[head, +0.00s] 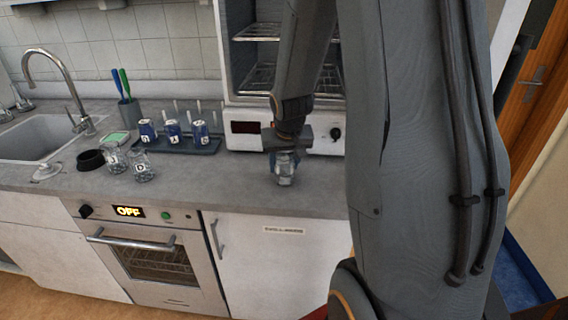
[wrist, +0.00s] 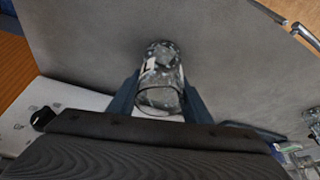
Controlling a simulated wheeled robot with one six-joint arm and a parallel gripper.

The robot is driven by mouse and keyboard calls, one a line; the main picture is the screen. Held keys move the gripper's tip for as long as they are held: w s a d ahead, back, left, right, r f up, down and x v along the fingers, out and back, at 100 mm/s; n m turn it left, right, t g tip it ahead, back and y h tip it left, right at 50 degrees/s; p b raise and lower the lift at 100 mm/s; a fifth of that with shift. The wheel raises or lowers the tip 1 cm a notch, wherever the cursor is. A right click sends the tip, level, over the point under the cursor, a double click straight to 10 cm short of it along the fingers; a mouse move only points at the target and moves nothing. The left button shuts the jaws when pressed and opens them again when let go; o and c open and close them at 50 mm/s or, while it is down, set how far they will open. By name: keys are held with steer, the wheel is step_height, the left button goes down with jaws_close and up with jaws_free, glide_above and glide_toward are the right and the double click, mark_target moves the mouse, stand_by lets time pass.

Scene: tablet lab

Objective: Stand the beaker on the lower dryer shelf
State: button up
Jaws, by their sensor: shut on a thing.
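The beaker (head: 285,172) is a small clear glass vessel with a pale label. My gripper (head: 284,152) is shut on it, over the counter in front of the dryer; I cannot tell if its base touches the counter. In the wrist view the beaker (wrist: 160,78) sits between the two dark fingers (wrist: 160,98). The dryer (head: 240,110) is a white cabinet with an open front. Its lower shelf (head: 256,78) is a wire rack, partly hidden behind my arm. An upper wire shelf (head: 258,33) is above it.
Two more glass beakers (head: 140,167) stand on the counter (head: 220,180) at the left, near a black ring (head: 90,160). A rack (head: 185,145) with blue-labelled cups stands left of the dryer. The sink (head: 40,135) is at the far left. Counter between beakers and gripper is clear.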

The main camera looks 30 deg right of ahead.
steer(key=shift+f, duration=0.1)
steer(key=o, duration=0.8)
steer(key=shift+o, duration=1.4)
